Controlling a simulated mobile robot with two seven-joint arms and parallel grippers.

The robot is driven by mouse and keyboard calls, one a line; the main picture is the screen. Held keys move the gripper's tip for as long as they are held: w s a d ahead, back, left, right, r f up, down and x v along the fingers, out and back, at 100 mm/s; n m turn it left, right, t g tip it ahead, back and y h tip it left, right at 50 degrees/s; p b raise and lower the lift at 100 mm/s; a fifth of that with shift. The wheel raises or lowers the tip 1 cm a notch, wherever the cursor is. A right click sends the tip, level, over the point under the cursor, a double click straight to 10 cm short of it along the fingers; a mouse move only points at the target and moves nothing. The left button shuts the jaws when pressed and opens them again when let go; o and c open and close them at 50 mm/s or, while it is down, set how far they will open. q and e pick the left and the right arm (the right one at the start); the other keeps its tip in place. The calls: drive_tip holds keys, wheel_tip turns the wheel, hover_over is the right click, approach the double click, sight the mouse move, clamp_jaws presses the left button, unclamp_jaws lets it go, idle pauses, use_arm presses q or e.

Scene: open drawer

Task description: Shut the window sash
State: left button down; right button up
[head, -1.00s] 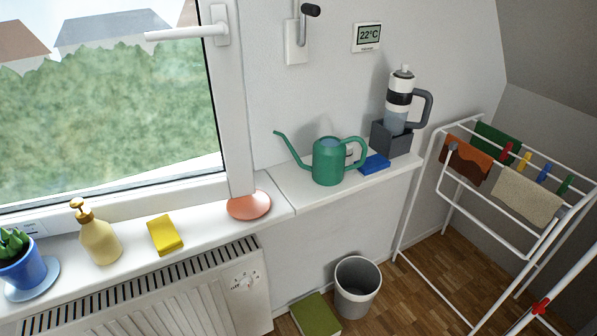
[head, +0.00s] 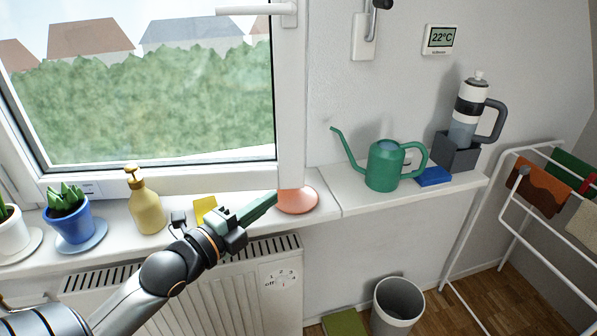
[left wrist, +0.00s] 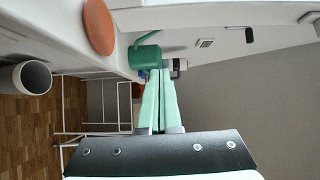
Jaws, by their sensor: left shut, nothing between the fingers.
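The window sash (head: 291,110) is a white frame around a glass pane, at the upper left of the head view. Its lever handle (head: 255,10) points sideways to the left. I cannot tell how far the sash stands from its frame. My left gripper (head: 273,196) is shut and empty, its green fingers pointing right over the sill, near the foot of the sash's right upright. It also shows in the left wrist view (left wrist: 159,72). Whether it touches the sash cannot be told. My right gripper is not in view.
An orange disc (head: 297,201) lies by the fingertips. A yellow sponge (head: 204,207), soap bottle (head: 146,205) and blue plant pot (head: 73,224) stand left on the sill. A green watering can (head: 384,166) and a blue block (head: 433,176) stand right. A radiator (head: 245,285) is below.

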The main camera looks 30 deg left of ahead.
use_arm(q)
drive_tip(key=w+a+p, duration=0.1)
drive_tip(key=w, duration=1.2)
drive_tip(key=shift+a+r+p, duration=0.25)
drive_tip(key=shift+a+p, duration=0.05)
drive_tip(key=shift+a, duration=0.05)
